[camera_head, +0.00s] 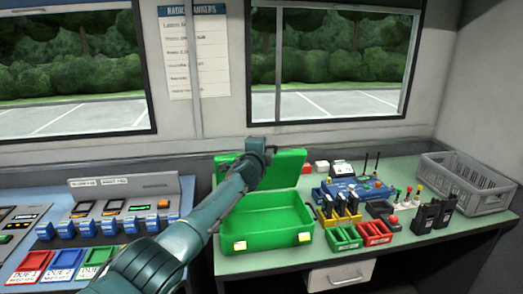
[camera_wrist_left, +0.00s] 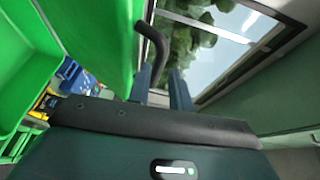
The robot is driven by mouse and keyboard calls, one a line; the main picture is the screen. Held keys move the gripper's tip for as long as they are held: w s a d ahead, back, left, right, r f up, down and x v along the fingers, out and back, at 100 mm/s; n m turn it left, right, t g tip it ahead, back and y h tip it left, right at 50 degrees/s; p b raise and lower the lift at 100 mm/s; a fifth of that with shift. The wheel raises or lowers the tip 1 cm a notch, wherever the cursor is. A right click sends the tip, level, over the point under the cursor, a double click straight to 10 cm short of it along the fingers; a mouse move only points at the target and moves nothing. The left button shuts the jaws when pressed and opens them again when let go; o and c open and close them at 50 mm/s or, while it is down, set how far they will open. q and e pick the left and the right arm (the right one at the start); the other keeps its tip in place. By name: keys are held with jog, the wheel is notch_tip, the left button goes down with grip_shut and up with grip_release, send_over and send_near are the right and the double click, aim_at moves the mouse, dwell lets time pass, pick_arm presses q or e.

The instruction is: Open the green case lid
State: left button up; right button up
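The green case (camera_head: 266,222) stands on the bench with its lid (camera_head: 284,167) raised and leaning back toward the window wall. The case's tray is open to view and looks empty. My left gripper (camera_head: 266,146) is at the lid's upper left edge. In the left wrist view, the two fingers of this gripper (camera_wrist_left: 163,88) stand apart with a gap between them. The green lid (camera_wrist_left: 95,40) is just left of them, and a dark curved bar, perhaps a handle, reaches down near the gap. Whether the fingers touch the lid is unclear. My right gripper is not in view.
A control console (camera_head: 125,205) is at left. Window and wall rise close behind.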

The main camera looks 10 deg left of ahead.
pick_arm(q)
jog(key=shift+o, duration=1.1)
jog(key=shift+f, duration=0.1)
jog(key=s+a+p, duration=0.1)
jog(key=s+p, duration=0.2)
jog(key=s, duration=1)
jog(key=shift+a+r, duration=0.3)
jog(key=shift+r, duration=0.15)
